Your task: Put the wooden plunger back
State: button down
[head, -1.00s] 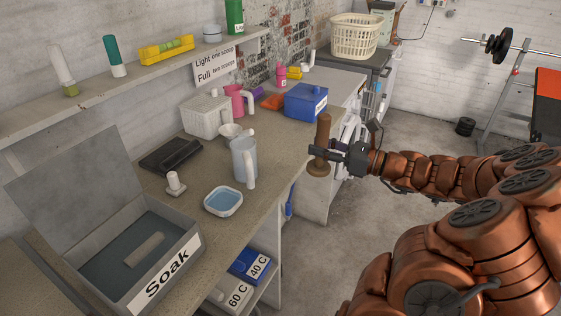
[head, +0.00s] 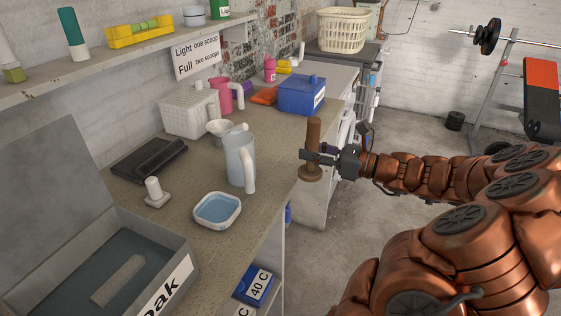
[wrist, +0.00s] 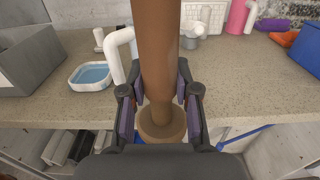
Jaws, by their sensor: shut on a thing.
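The wooden plunger (head: 313,134) is a brown upright handle with a wider round base. My gripper (head: 312,156) is shut on its shaft and holds it in the air, just off the counter's right edge. In the wrist view the plunger (wrist: 156,60) runs upright between the fingers of my gripper (wrist: 160,98), with its round base below them. The front edge of the counter shows behind it.
On the counter (head: 185,190) stand a clear jug (head: 238,158), a blue-lined dish (head: 217,209), a white stopper-like piece (head: 155,192), a black flat case (head: 149,159), a white basket (head: 190,114) and a blue box (head: 302,95). A grey Soak bin (head: 176,270) is front left.

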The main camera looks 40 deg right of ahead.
jog(key=shift+w+d+f+p, duration=0.45)
jog(key=shift+w+f, duration=0.4)
jog(key=shift+w, duration=1.75)
jog(key=shift+w+d+f+p, duration=0.35)
jog(key=shift+w+d+f, duration=0.35)
jog(key=shift+w, duration=1.95)
jog(key=shift+w+d+f+p, duration=0.4)
jog(key=shift+w+f, duration=0.6)
jog(key=shift+w, duration=1.6)
jog(key=shift+f, duration=0.15)
jog(key=c, duration=0.8)
grip_release()
jog(key=shift+c, duration=0.2)
